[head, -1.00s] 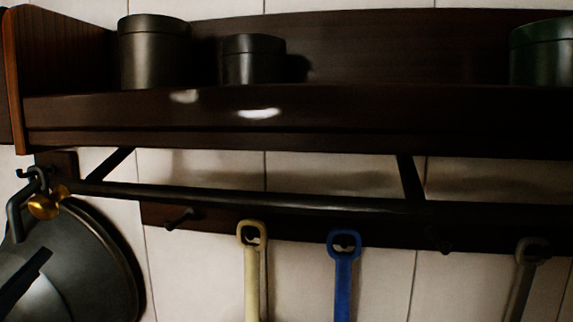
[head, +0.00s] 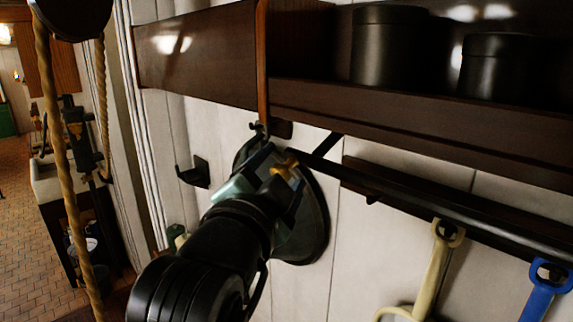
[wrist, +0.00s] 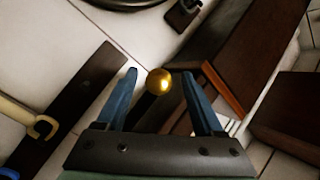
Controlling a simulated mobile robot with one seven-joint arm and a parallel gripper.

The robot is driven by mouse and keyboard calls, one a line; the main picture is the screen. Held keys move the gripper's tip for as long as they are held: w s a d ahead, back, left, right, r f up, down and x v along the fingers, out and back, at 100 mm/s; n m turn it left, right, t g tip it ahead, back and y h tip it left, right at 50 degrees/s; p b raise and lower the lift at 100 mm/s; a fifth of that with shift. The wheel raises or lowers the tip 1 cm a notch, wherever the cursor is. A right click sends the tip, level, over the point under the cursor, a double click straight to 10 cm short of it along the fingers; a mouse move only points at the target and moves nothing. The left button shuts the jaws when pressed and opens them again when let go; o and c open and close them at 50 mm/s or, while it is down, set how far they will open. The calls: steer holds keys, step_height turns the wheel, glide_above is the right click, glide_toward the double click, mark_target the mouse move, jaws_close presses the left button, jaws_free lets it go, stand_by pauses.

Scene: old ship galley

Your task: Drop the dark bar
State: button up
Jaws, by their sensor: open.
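The dark bar (head: 440,205) runs under the wooden shelf in the head view, sloping down to the right. A brass ball (head: 287,168) shows at its left end, partly behind my gripper. My gripper (head: 277,165) reaches up to that end from below left. In the wrist view my gripper (wrist: 159,76) is open, with its two blue fingers on either side of the brass ball (wrist: 159,81). A short dark stretch of the bar (wrist: 146,106) shows behind the ball, between the fingers. I cannot tell whether either finger touches it.
The shelf (head: 420,115) above carries dark canisters (head: 388,45). A pan (head: 305,215) hangs right behind my gripper. Cream (head: 436,265) and blue (head: 541,290) handled utensils hang below the bar. A rope (head: 60,160) hangs at left, and an empty wall hook (head: 195,172) is nearby.

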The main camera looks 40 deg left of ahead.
jaws_close()
stand_by(0.3)
stand_by(1.1)
